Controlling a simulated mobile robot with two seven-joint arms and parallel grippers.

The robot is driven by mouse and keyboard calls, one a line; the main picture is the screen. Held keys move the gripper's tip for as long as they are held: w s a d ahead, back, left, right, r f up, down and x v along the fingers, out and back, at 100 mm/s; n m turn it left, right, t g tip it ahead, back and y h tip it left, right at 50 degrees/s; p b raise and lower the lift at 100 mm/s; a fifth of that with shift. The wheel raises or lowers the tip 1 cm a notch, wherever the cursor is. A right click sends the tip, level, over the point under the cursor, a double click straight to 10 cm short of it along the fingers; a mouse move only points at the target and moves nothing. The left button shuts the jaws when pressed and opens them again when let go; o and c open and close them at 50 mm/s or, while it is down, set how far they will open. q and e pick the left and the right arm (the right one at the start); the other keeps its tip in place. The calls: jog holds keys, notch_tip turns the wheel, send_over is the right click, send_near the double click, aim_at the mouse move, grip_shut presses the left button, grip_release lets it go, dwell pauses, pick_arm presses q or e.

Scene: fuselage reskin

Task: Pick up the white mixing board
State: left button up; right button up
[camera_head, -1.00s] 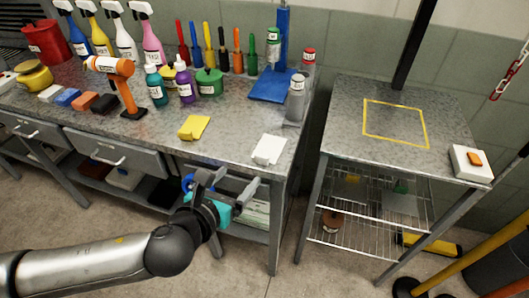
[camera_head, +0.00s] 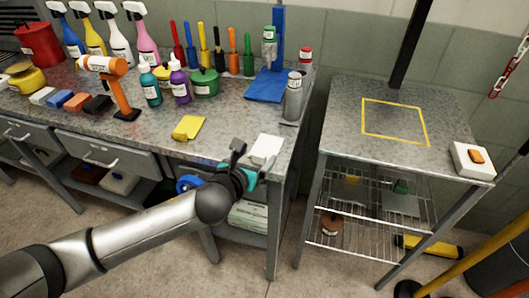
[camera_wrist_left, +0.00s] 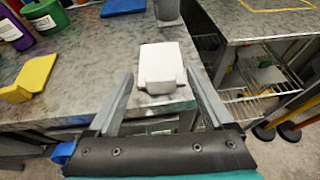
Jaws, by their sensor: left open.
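The white mixing board (camera_head: 267,148) lies flat near the front right edge of the metal workbench. In the left wrist view the white board (camera_wrist_left: 162,66) sits between and beyond the two fingers, with a small tab toward me. My left gripper (camera_head: 252,157) is open at the bench's front edge, just short of the board. In the left wrist view the open fingers (camera_wrist_left: 160,88) point at the board from either side, and nothing is held. Whether a finger touches the board cannot be told. My right gripper is not in view.
Bottles, a grey canister (camera_head: 293,97) and an orange tool (camera_head: 122,88) stand farther back. A blue stand (camera_head: 266,86) is behind. A side table (camera_head: 365,150) with a yellow outlined square stands to the right.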

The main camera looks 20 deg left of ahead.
aim_at(266, 146)
pick_arm(q)
jog(key=shift+x, duration=1.25)
jog(key=shift+c, duration=0.2)
grip_shut()
